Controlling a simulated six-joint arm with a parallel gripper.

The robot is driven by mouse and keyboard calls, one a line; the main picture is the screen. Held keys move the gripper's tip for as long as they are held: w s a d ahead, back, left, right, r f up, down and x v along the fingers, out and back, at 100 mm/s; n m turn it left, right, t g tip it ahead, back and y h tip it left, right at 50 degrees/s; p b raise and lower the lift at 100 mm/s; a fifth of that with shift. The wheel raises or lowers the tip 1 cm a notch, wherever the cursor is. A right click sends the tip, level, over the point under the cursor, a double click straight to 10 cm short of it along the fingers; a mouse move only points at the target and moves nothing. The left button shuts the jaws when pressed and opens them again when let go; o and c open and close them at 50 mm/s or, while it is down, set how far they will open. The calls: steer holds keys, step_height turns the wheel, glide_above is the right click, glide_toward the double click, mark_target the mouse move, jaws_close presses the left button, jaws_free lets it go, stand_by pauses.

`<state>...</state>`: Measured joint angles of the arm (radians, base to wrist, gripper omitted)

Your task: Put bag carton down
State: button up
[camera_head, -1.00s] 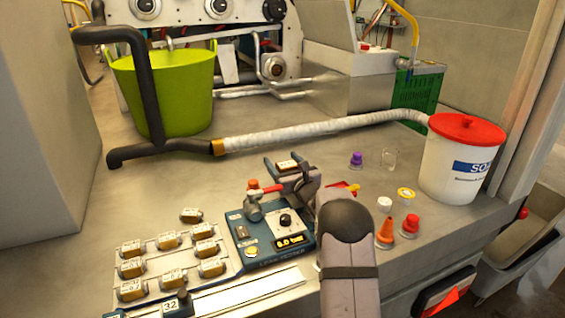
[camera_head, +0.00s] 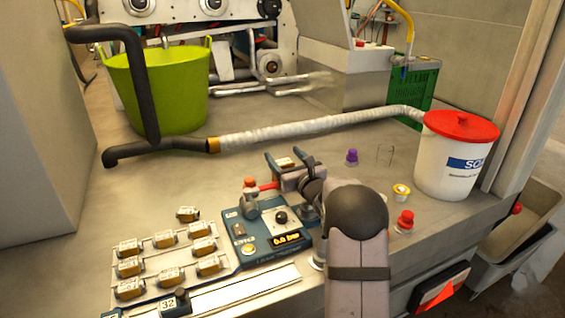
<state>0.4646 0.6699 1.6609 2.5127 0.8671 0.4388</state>
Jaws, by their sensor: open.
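A small tan carton (camera_head: 286,162) with a pale top shows at the end of my gripper (camera_head: 289,164), behind the blue leak tester. The two dark fingers are open and stand on either side of this carton. I cannot tell whether it touches a finger or what it rests on. Several similar labelled cartons (camera_head: 164,238) sit in rows on a pale rack at the front left. One more carton (camera_head: 187,214) lies at the back of the rack. My wrist and forearm hide part of the bench to the right.
The blue leak tester (camera_head: 262,237) with a dial stands just in front of my gripper. A ribbed hose (camera_head: 310,131) crosses the bench behind. A purple cap (camera_head: 352,157), a red cap (camera_head: 404,221) and a red-lidded white bucket (camera_head: 446,160) stand to the right.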

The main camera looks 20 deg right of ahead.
steer(key=shift+r, duration=1.9)
